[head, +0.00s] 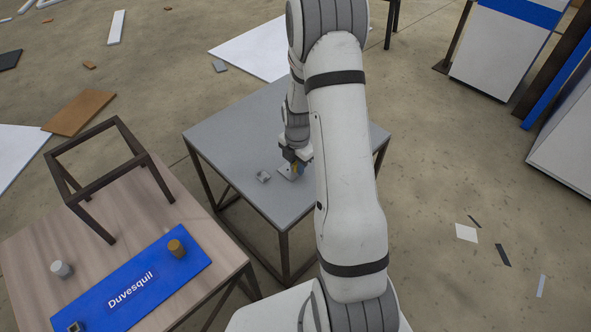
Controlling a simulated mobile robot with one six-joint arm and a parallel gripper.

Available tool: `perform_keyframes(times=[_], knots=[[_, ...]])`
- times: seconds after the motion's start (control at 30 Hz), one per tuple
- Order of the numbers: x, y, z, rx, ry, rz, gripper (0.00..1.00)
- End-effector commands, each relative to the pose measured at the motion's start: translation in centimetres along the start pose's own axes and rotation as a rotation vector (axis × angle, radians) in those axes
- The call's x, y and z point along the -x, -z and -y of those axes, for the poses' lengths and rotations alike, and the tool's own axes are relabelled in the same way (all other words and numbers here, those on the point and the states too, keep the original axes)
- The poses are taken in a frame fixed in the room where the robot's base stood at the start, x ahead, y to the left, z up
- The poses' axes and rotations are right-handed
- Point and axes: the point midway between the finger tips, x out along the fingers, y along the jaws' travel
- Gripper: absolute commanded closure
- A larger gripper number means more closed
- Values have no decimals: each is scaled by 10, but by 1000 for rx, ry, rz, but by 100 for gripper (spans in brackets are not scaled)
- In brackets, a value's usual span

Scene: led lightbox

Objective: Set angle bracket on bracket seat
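My gripper (298,167) points down over the grey table, near its middle. My arm hides part of it, and its fingers are too small to read as open or shut. A light, flat plate-like piece (285,171) shows just left of the fingertips, partly covered by them; I cannot tell if they touch it. A small grey metallic piece (263,177) lies on the table a little further left, apart from the gripper. These two may be the bracket and its seat, but I cannot tell which is which. A bit of yellow shows at the fingers.
The grey table (235,135) is otherwise bare where visible. A wooden table (35,235) at lower left carries a dark open frame (98,180), a blue "Duvesquil" panel (140,275), a brown cylinder (176,248) and a whitish cylinder (60,269). Scattered boards lie on the floor.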

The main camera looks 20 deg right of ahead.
Motion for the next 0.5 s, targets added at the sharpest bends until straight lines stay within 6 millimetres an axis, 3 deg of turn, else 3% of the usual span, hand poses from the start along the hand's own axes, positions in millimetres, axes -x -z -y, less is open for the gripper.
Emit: perform_keyframes(times=[0.2,0.5], knots=[[0,0,0,0,0,0,100],[2,0,0,0,-1,0,100]])
